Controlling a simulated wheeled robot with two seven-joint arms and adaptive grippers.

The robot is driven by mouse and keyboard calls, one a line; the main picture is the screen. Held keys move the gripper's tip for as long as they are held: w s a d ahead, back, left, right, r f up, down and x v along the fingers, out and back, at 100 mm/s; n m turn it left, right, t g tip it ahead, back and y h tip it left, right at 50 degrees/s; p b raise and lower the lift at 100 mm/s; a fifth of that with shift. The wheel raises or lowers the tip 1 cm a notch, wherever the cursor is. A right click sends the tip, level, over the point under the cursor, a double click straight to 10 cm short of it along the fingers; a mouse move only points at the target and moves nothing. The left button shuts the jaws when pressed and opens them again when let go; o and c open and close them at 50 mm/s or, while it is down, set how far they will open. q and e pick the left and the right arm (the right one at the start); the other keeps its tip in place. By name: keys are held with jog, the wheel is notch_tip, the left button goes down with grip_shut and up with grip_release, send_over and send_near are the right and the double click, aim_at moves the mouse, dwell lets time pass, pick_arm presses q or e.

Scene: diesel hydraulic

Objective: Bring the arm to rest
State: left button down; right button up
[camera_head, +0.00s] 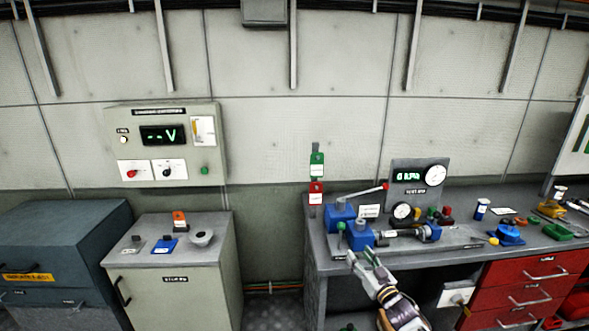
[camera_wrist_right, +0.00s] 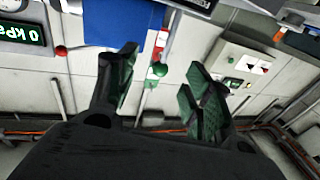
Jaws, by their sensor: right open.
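My right gripper (camera_head: 362,259) comes up from the bottom right of the head view, in front of the front edge of the workbench (camera_head: 325,262). Its two fingers are apart with nothing between them. The right wrist view shows the same open gripper (camera_wrist_right: 160,90) with green pads, and the view is tilted. A blue hydraulic unit (camera_head: 360,236) with a green knob stands on the bench just behind the fingertips. Whether the fingers touch it I cannot tell. My left gripper is not in view.
A gauge box (camera_head: 419,174) stands on the bench behind the hydraulic parts. Red drawers (camera_head: 525,294) lie right of my right arm. A grey cabinet (camera_head: 175,290) and a dark blue chest (camera_head: 60,235) stand left. A floor gap (camera_head: 272,312) separates cabinet and bench.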

jog(key=s+d+f+m+g+h, duration=0.1)
jog(key=s+d+f+g, duration=0.15)
jog(key=s+f, duration=0.75)
jog(key=s+d+f+g+h, duration=0.1)
jog(key=s+f+g+h, duration=0.15)
jog(key=f, duration=1.45)
jog(key=s+d+f+m+g+h, duration=0.1)
jog(key=s+f+g, duration=0.2)
jog(key=s+f, duration=0.7)
jog(key=s+f+g, duration=0.4)
jog(key=s+f, duration=1.2)
jog(key=f, duration=0.1)
jog(key=s+a+f+g, duration=0.1)
jog(key=s+f, duration=0.1)
jog(key=s, duration=0.6)
jog(key=s+a+f+g, duration=0.1)
jog(key=s+f+g, duration=0.1)
jog(key=s, duration=0.6)
jog(key=s+a+f+n+g, duration=0.1)
jog(key=s+f+g, duration=0.1)
jog(key=s, duration=0.7)
jog(key=shift+a+f+h, duration=0.3)
jog(key=shift+f+h, duration=0.05)
jog(key=shift+f, duration=0.25)
